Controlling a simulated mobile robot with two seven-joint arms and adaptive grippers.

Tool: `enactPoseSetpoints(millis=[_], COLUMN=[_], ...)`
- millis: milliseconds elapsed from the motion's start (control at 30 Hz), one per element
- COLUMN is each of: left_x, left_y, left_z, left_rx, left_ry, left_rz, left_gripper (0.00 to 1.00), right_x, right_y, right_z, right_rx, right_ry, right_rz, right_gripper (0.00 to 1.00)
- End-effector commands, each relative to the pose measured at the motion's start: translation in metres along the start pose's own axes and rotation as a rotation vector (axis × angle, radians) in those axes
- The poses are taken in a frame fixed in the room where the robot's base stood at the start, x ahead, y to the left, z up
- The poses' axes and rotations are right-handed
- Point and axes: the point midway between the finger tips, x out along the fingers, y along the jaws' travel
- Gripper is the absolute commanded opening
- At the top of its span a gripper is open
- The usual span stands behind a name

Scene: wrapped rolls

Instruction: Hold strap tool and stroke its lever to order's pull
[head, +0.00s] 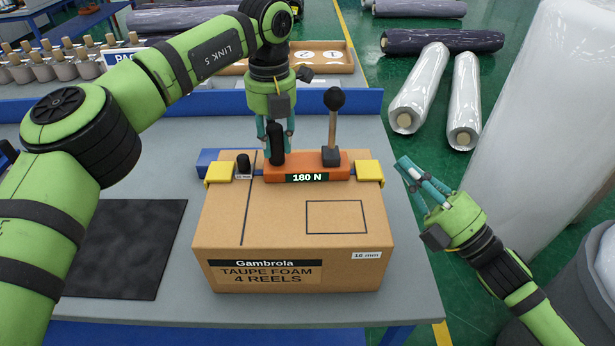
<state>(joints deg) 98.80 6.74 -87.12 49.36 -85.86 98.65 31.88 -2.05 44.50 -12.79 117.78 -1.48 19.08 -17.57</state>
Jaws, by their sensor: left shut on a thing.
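The orange strap tool (262,172) lies across the top of a cardboard box (300,235), and its display (307,177) reads 180 N. Its lever (333,130) stands nearly upright near the tool's right end, with a black ball knob (334,98) on top. My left gripper (274,142) comes down from above and is shut on the tool's black upright grip (276,150). My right gripper (411,172) is right of the box, apart from tool and lever; its fingers look spread and empty.
Yellow corner pieces (369,170) sit at the box's top edges, and a small black-topped piece (243,165) stands left of the tool. A dark mat (125,250) lies on the grey table (185,312). Wrapped rolls (465,100) lie on the floor behind, and a large one (545,120) stands right.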

Motion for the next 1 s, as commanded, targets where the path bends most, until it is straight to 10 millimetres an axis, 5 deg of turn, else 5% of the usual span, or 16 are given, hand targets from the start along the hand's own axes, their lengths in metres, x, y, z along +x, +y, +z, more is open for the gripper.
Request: enactPoseSetpoints(millis=[267,600,1000], left_x=[-0.002,-0.001,-0.001], left_y=[0.0,0.0,0.0], left_z=[0.0,0.0,0.0], left_rx=[-0.001,0.0,-0.001], left_ry=[-0.003,-0.003,-0.002], left_rz=[-0.001,-0.001,-0.001], left_gripper=[0.0,0.0,0.0], right_x=[0.007,0.056,0.063], right_y=[0.002,0.014,0.017], right_z=[-0.005,-0.049,-0.059], right_rx=[-0.011,-0.156,-0.272], right_ry=[0.012,0.057,0.01], right_rz=[-0.012,-0.175,-0.287], right_gripper=[0.0,0.0,0.0])
